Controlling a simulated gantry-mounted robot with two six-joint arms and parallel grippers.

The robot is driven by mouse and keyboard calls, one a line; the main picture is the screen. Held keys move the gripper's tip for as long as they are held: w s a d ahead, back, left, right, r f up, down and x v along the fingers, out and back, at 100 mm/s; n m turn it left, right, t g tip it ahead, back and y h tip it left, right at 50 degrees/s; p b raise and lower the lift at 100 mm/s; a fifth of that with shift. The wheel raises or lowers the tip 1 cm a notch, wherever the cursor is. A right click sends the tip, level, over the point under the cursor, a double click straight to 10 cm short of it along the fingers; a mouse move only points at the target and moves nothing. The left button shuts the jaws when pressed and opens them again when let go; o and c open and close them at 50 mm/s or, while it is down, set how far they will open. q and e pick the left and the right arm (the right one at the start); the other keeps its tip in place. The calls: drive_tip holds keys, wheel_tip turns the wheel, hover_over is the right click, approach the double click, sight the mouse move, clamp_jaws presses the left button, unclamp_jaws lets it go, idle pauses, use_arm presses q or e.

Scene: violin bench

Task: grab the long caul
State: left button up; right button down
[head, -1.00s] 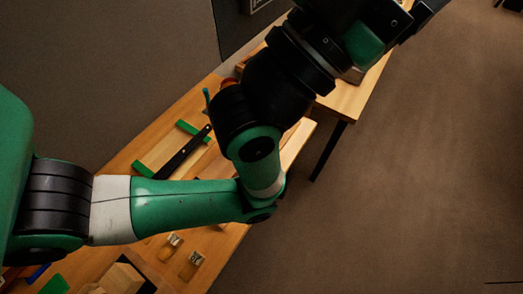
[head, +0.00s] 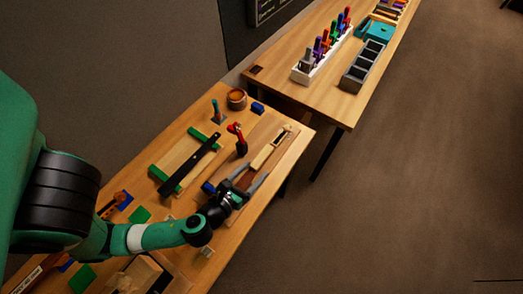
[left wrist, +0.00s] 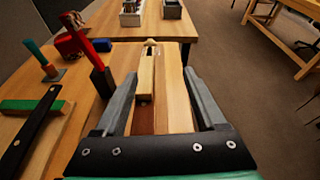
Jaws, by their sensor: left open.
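A pale, narrow wooden strip (head: 262,156), which looks like the long caul though I cannot be sure, lies lengthwise on the right side of the near bench. It also shows in the left wrist view (left wrist: 146,80), with a small rounded pale piece at its far end and a dark reddish-brown part at its near end. My left gripper (head: 256,171) is open and low over the bench, its fingers pointing along the strip. In the left wrist view the fingers (left wrist: 160,74) stand on either side of the strip, with nothing gripped. My right gripper is not in view.
A brown pot (head: 236,99) stands at the bench's back. A second table (head: 290,85) beyond holds a rack of colored tools (head: 325,50) and a dark divided tray (head: 362,66).

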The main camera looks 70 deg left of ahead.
use_arm(q)
drive_tip(key=m+g, duration=0.1)
approach(260, 158)
drive_tip(key=v, duration=0.2)
drive_tip(key=shift+s+r+p, duration=0.3)
drive_tip(key=shift+s+p, duration=0.05)
drive_tip(key=shift+w+h, duration=0.15)
drive_tip(key=shift+h, duration=0.15)
drive_tip(key=x, duration=1.1)
drive_tip(key=shift+w+a+f, duration=0.1)
drive_tip(key=shift+w+a, duration=0.05)
drive_tip(key=shift+w, duration=0.05)
clamp_jaws()
